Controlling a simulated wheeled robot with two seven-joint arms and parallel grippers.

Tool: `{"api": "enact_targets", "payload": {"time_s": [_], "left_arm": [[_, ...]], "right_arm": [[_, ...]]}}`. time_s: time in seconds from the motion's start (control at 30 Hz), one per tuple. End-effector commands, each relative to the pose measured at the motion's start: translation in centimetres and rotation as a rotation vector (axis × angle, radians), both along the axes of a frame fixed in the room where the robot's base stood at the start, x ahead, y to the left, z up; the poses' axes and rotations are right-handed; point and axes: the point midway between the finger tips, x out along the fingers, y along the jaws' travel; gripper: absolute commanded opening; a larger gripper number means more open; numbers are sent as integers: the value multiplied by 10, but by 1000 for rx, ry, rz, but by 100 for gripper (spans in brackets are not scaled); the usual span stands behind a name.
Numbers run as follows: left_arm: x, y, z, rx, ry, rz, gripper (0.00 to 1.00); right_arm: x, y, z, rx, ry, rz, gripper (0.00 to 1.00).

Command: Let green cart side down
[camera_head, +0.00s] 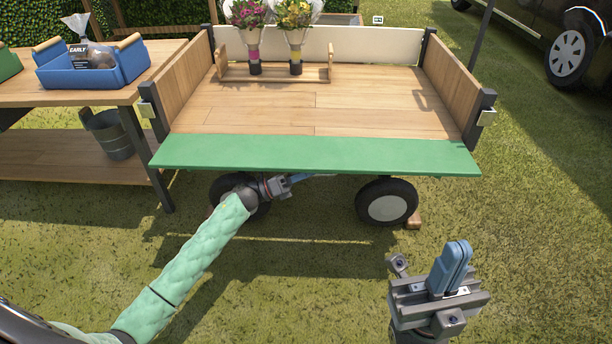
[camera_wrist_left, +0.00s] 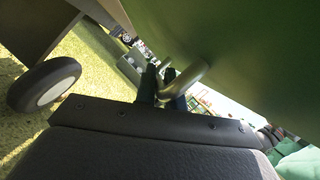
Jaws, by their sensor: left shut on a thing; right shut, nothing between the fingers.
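The green cart side (camera_head: 320,154) runs along the cart's near edge. It is folded outward from upright, with its broad inner face showing from above; its exact angle is hard to tell. My left gripper (camera_head: 300,178) reaches under its near edge, fingertips partly hidden by it. In the left wrist view, the green outer face (camera_wrist_left: 235,40) fills the upper right, and my left gripper (camera_wrist_left: 163,92) is shut on a curved metal handle (camera_wrist_left: 187,77) on it. My right gripper (camera_head: 455,262) is shut and empty, in front of the cart at lower right.
Two flower bouquets stand in a wooden rack (camera_head: 272,76) on the cart bed (camera_head: 370,110). Black wheels (camera_head: 387,202) sit below the cart. A wooden table (camera_head: 100,95) with a blue crate (camera_head: 125,72) stands at left. Grass in front is open.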

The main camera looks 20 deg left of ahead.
Motion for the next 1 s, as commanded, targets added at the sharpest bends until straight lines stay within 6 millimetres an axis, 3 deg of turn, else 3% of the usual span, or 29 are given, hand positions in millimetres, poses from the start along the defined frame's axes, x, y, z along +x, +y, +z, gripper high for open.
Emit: {"api": "enact_targets", "payload": {"time_s": [0.3, 0.33, 0.4, 0.43, 0.77, 1.0], "left_arm": [[0, 0, 1, 0, -3, -1, 0], [0, 0, 1, 0, -3, -1, 17], [0, 0, 1, 0, -1, 0, 30], [0, 0, 1, 0, -1, 0, 33], [-1, 2, 1, -1, -1, -1, 33], [-15, 25, -8, 1, 2, 1, 33]], "right_arm": [[1, 0, 3, 8, -5, -2, 0], [1, 0, 3, 9, -5, -2, 0], [0, 0, 3, 10, -5, -2, 0], [0, 0, 4, 11, -6, -2, 0], [0, 0, 4, 10, -5, -1, 0], [0, -2, 10, 13, -5, 5, 0]]}}
